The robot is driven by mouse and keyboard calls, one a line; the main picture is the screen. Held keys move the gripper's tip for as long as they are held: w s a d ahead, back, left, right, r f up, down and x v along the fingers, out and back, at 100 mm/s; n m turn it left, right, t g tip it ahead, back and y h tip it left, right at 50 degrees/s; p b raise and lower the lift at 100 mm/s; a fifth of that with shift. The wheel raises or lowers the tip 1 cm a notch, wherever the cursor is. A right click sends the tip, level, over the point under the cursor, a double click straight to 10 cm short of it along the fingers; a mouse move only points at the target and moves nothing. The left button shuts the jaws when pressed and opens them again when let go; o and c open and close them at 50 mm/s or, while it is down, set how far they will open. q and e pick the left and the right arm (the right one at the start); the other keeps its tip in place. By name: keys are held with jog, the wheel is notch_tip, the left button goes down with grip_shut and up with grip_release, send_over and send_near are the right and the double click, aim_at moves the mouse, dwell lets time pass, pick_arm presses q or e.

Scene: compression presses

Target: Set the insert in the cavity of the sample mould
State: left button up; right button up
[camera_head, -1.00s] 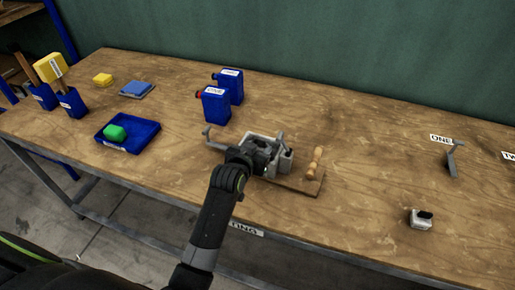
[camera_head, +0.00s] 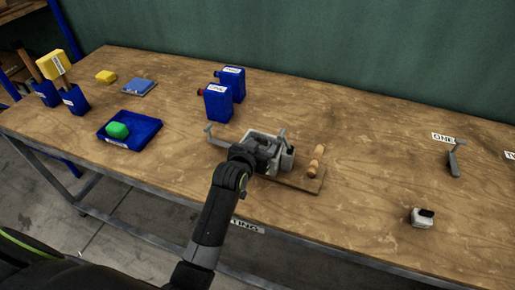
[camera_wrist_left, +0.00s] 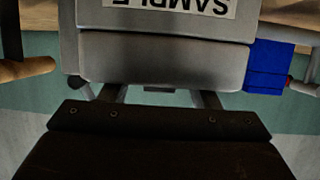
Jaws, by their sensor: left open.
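The sample mould (camera_head: 287,160) is a grey metal body on a wooden board (camera_head: 298,183) in the middle of the table. Its SAMPLE label reads upside down on the grey body in the left wrist view (camera_wrist_left: 165,60). My left gripper (camera_head: 268,156) is at the mould and hides part of it, including the cavity. In the wrist view its fingers (camera_wrist_left: 160,97) are apart, close to the grey body; I cannot tell whether they touch it. I cannot identify the insert for certain. A small grey block with a dark top (camera_head: 421,218) stands at the right. My right gripper is not in view.
Grey handles (camera_head: 222,140) stick out beside the mould, and a wooden handle (camera_head: 316,161) stands on its board. Two blue canisters (camera_head: 217,101) stand behind. A blue tray (camera_head: 145,133) holds a green lump (camera_head: 117,130). A grey bracket (camera_head: 455,158) stands near label ONE.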

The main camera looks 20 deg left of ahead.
pick_arm(q)
jog(key=shift+s+f, duration=0.2)
jog(key=shift+s, duration=0.1)
jog(key=r+v, duration=0.1)
jog(key=v, duration=1)
jog(key=shift+s+r+b, duration=0.15)
jog(key=shift+s+b, duration=0.05)
jog(key=shift+b, duration=0.1)
jog(key=shift+a, duration=0.1)
